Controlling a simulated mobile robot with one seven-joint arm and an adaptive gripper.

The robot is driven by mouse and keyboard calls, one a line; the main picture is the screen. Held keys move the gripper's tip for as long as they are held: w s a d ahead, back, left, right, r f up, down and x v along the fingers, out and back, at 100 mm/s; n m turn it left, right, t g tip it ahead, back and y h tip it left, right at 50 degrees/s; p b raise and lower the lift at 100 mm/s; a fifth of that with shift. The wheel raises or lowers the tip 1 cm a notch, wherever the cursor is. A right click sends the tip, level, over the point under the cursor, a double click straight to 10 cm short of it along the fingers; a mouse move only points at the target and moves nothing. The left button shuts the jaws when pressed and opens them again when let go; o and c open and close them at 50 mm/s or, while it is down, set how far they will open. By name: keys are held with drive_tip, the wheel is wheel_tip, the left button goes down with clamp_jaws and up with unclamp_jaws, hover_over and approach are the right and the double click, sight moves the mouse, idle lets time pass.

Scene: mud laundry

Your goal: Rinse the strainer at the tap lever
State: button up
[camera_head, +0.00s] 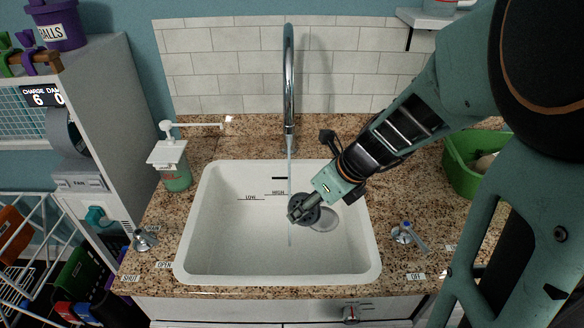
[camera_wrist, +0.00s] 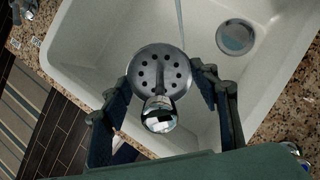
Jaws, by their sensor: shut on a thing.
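My gripper (camera_head: 314,200) is shut on the strainer (camera_head: 303,210), a grey metal disc with round holes and a shiny knob. The strainer also shows between the fingers in the wrist view (camera_wrist: 156,76). It is held above the sink basin (camera_head: 215,240). A thin water stream (camera_head: 290,172) runs down from the tall chrome tap (camera_head: 289,85). In the wrist view the stream (camera_wrist: 179,18) meets the strainer's upper right edge in the picture; whether it hits the strainer or passes beside it, I cannot tell. A lever with a blue handle (camera_head: 409,236) stands right of the sink, near an OFF label.
The drain (camera_head: 323,218) lies below and right of the strainer. Another lever (camera_head: 143,240), near OPEN and SHUT labels, is left of the sink. A soap dispenser (camera_head: 172,165) stands at the back left, a green bin (camera_head: 467,165) at the right. The basin's left half is clear.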

sight(314, 209)
drive_tip(key=s+r+p, duration=0.2)
drive_tip(key=shift+s+d+r, duration=0.3)
drive_tip(key=shift+s+r, duration=0.05)
drive_tip(key=shift+s+r+p, duration=0.1)
drive_tip(key=shift+s+p, duration=0.2)
drive_tip(key=shift+s, duration=0.1)
